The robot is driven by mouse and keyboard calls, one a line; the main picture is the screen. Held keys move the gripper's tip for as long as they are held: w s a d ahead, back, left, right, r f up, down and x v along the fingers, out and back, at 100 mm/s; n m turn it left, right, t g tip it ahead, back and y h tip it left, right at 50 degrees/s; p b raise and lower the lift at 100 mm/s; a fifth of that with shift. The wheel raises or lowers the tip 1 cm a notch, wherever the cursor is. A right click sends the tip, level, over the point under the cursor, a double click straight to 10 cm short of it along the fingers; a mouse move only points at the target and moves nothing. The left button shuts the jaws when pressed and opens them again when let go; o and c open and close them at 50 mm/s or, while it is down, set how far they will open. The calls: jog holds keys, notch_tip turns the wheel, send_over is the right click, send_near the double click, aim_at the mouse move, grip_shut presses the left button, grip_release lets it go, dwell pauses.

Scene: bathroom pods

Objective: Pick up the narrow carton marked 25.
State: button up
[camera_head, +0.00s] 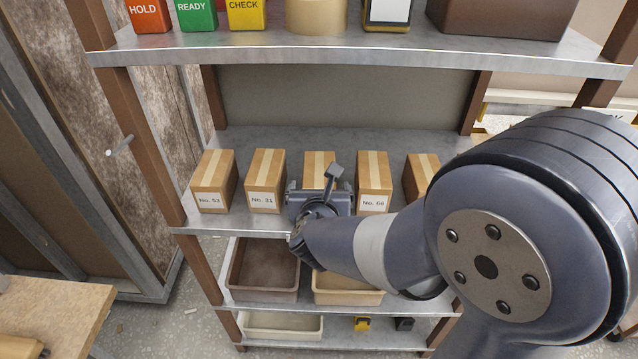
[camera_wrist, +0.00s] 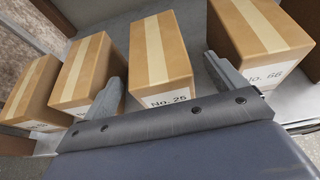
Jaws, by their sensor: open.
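The narrow carton marked No. 25 (camera_wrist: 160,62) is brown with a pale tape strip and stands upright, its label partly cut off by my gripper in the wrist view. In the head view this carton (camera_head: 319,166) is the middle one in a shelf row, its label hidden behind my gripper (camera_head: 320,196). In the wrist view my gripper (camera_wrist: 164,70) is open, one finger on each side of the carton's near end. The left finger lies towards the No. 31 carton, the right one towards No. 66. I cannot tell whether either finger touches a carton.
Cartons No. 53 (camera_head: 213,181), No. 31 (camera_head: 266,181) and No. 66 (camera_head: 374,182) share the shelf (camera_head: 260,137), with another carton (camera_head: 420,174) at right. Gaps between cartons are narrow. An upper shelf (camera_head: 350,53) overhangs; trays (camera_head: 262,296) stand below.

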aim_at(319, 178)
jog(key=shift+p+x, duration=0.35)
jog(key=shift+x, duration=2.35)
jog(key=shift+r, duration=0.15)
jog(key=shift+c, duration=0.3)
jog(key=shift+r, duration=0.1)
jog(key=c, duration=1.3)
